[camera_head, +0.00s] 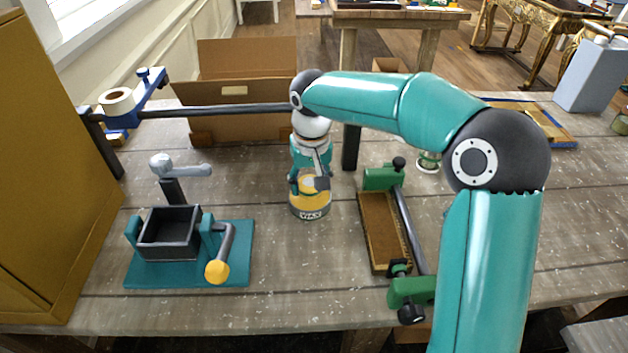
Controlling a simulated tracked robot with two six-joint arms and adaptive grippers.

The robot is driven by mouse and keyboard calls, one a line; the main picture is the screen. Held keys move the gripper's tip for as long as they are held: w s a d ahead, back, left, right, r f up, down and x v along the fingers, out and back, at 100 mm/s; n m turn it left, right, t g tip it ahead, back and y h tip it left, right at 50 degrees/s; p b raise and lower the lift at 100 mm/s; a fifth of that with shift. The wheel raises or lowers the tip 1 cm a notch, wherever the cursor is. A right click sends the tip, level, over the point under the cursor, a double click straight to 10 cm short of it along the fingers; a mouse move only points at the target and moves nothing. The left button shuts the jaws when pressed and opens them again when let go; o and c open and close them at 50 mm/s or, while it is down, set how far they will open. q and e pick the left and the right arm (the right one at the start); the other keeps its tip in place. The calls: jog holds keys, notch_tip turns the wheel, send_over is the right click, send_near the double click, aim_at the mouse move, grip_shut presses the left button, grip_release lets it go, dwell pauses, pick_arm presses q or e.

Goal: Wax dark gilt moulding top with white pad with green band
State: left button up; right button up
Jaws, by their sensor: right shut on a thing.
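My right gripper (309,184) reaches down at the mouth of a round tin (310,212) marked WAX, with yellow at its top. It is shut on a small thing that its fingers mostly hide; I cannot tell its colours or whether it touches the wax. A brown-gold moulding piece (378,232) lies on the table right of the tin, beside a green clamp (409,291) with a dark bar. A small white and green thing (428,162) stands behind the clamp, partly hidden by my right arm; I cannot tell if it is the pad. My left gripper is out of view.
A teal-based dark box with a yellow-knobbed crank (217,271) stands at left. A blue-grey container (590,78) stands far right. Bare table (310,268) lies in front of the tin.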

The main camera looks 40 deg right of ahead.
jog(key=shift+r+p, duration=2.2)
jog(key=shift+r, duration=0.75)
